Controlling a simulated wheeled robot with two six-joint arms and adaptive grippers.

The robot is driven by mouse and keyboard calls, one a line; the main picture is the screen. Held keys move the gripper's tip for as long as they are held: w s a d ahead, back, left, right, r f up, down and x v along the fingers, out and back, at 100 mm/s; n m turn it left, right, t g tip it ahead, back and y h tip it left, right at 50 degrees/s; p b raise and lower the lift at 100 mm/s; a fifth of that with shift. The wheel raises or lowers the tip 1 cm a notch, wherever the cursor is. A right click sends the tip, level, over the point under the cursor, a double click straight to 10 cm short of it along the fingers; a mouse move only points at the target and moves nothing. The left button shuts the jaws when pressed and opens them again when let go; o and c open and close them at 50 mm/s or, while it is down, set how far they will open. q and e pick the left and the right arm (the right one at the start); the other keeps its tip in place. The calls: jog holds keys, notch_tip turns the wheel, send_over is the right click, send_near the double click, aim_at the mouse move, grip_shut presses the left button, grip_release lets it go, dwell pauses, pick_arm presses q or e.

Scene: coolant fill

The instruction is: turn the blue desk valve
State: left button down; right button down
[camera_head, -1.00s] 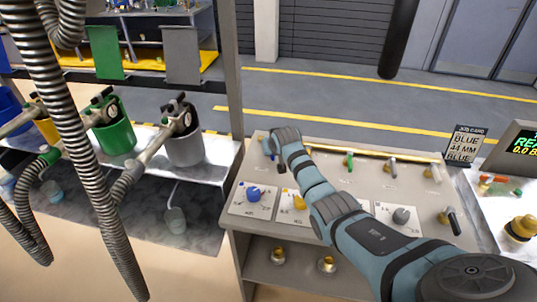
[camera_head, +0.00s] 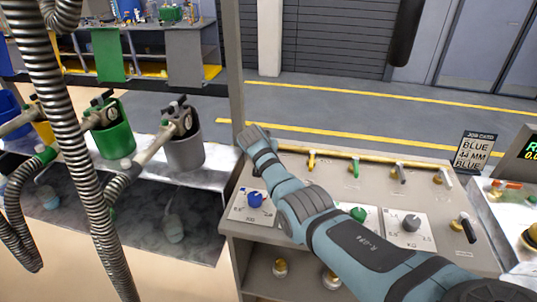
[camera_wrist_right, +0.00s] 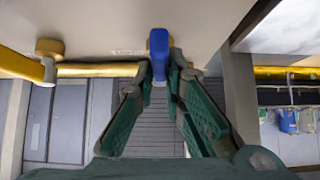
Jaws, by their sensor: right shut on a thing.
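The desk (camera_head: 290,175) carries a row of small lever valves along a brass pipe at its back edge. The blue desk valve shows in the right wrist view as a blue handle (camera_wrist_right: 158,42) between my right fingertips. My right gripper (camera_wrist_right: 160,72) is shut on this handle. In the head view my right arm reaches across the desk from the right, with its wrist (camera_head: 252,138) at the back left corner. It hides the blue valve and the fingers there. My left gripper is not in view.
Yellow (camera_head: 311,160), green (camera_head: 355,165) and grey (camera_head: 398,172) valves stand along the pipe. Blue (camera_head: 255,199), green (camera_head: 357,214) and grey (camera_head: 411,223) knobs sit on dial plates. Hoses (camera_head: 75,130) hang at left.

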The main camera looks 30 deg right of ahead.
jog(key=c, duration=1.7)
grip_release()
jog(key=shift+w+d+f, duration=0.1)
jog(key=shift+o, duration=0.2)
jog(key=v, duration=1.2)
